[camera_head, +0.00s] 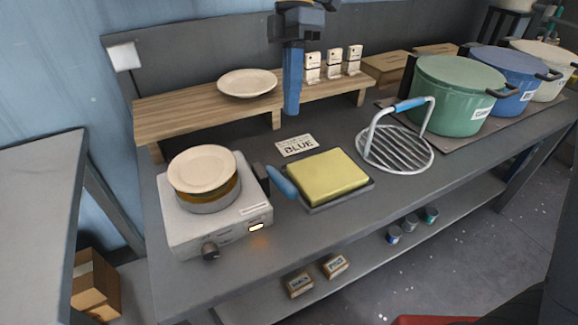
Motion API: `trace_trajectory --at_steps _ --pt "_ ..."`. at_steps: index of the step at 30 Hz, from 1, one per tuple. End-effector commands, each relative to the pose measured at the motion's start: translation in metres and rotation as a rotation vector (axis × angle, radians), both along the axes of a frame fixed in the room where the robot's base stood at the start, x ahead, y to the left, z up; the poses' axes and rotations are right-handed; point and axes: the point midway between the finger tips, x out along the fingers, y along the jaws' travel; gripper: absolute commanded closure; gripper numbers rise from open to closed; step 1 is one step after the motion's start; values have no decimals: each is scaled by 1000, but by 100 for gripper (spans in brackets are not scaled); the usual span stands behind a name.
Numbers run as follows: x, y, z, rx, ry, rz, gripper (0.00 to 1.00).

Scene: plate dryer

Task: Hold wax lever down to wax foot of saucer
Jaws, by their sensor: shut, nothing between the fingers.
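A cream saucer (202,168) rests on top of the round metal pan of the waxing unit (178,230), at the left of the bench. Amber wax (215,198) shows around the pan's rim below the saucer. The saucer's foot is hidden underneath. The wax lever (281,181) has a blue handle, which sticks out at the right side of the unit and slopes down to the right. My gripper (291,112) is shut and empty, pointing down above the bench near the wooden shelf. In the picture it is above the lever handle and apart from it.
A yellow sponge (325,176) on a dark tray lies right of the lever. A wire rack (398,150) and green pot (455,95) stand to the right. The unit's orange light (256,226) is lit.

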Motion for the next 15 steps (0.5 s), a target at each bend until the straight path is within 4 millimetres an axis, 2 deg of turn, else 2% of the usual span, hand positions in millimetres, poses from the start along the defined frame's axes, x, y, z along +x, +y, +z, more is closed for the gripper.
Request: trace_trajectory --at_steps 8,15 --pt "-4 0 -8 -2 2 -2 100" --pt "-19 0 -44 -3 3 -2 100"
